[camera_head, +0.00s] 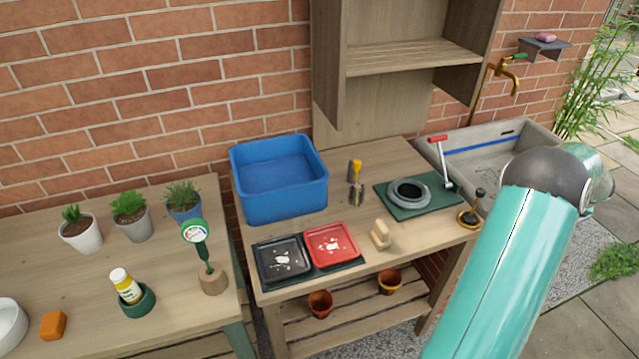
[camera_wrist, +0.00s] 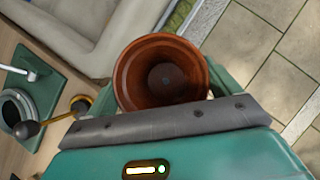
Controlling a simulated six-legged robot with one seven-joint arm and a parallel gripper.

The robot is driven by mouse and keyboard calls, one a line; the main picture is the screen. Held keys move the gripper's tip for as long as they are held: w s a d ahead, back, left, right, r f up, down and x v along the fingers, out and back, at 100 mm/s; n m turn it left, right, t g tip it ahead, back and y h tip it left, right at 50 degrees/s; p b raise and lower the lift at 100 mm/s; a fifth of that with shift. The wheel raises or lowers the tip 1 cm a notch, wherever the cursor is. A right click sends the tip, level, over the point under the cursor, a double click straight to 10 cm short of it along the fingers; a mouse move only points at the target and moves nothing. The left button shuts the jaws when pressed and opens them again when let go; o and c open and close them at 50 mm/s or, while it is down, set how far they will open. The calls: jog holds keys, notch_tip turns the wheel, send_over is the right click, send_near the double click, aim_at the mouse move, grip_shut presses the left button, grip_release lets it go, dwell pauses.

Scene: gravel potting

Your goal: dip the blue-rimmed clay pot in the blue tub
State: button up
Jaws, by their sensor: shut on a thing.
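My gripper (camera_wrist: 162,92) is shut on a reddish-brown clay pot (camera_wrist: 135,85) in the wrist view. I look down into the pot's open mouth and see a small dark spot at the bottom. No blue shows on the rim from this side. The pot is over the paved ground, beside the stone sink. The blue tub (camera_head: 285,203) stands at the back left of the wooden bench in the head view, well left of my arm. Its inside looks plain blue; I cannot tell whether it holds water. My gripper and the held pot are out of the head view.
A stone sink (camera_head: 535,137) is right of the bench. On the bench are a black tray (camera_head: 262,262), a red tray (camera_head: 350,233), a trowel (camera_head: 355,190), a brush (camera_head: 381,235) and a green-based press (camera_head: 430,208). Two clay pots (camera_head: 320,305) (camera_head: 389,282) sit on the lower shelf.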

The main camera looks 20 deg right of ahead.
notch_tip(320, 180, up, 14)
jog(key=shift+f, duration=0.25)
dwell(1.2)
dwell(1.4)
notch_tip(320, 180, up, 3)
dwell(0.5)
